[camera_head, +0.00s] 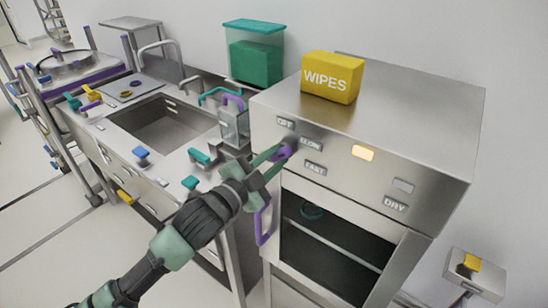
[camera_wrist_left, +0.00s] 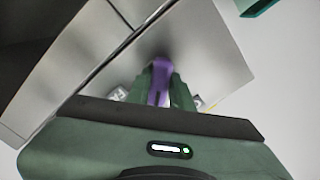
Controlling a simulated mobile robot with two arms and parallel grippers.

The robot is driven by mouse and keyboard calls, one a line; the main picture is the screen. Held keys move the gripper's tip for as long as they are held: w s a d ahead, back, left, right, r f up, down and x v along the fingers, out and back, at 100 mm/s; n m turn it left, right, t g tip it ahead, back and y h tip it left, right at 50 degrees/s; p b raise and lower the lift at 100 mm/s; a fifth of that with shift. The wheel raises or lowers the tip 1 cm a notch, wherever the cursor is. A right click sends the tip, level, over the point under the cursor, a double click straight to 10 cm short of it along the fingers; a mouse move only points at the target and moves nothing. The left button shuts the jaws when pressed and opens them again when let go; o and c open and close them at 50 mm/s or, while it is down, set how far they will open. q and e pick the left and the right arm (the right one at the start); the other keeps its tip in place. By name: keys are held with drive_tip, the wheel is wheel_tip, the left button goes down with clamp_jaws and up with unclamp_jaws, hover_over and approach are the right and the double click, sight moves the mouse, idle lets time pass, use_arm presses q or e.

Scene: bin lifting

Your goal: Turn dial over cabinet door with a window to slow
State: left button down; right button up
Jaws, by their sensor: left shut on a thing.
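The steel cabinet (camera_head: 400,160) has a door with a dark window (camera_head: 340,240). Above the door is a purple dial (camera_head: 285,152), with the labels OFF (camera_head: 285,122), SLOW (camera_head: 309,143) and FAST (camera_head: 315,168) around it. My left gripper (camera_head: 278,155) is shut on the dial. In the left wrist view the purple dial (camera_wrist_left: 160,82) stands between the two green fingers, against the steel front. The fingers hide part of the dial, and I cannot tell exactly which label it points to. My right gripper is not in view.
A yellow WIPES box (camera_head: 332,77) sits on the cabinet top. A lit button (camera_head: 362,152) and a DRY label (camera_head: 394,204) are on the panel's right. A purple door handle (camera_head: 265,222) sticks out below my gripper. A sink (camera_head: 165,125) is at left.

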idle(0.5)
use_arm(q)
drive_tip(key=c, duration=1.2)
unclamp_jaws()
drive_tip(key=shift+c, duration=0.2)
drive_tip(key=shift+s+a+f, duration=0.1)
drive_tip(key=shift+s+a, duration=0.1)
drive_tip(key=shift+s, duration=0.1)
drive_tip(key=b+v, duration=0.2)
drive_tip(key=v, duration=0.5)
drive_tip(key=shift+b, duration=0.35)
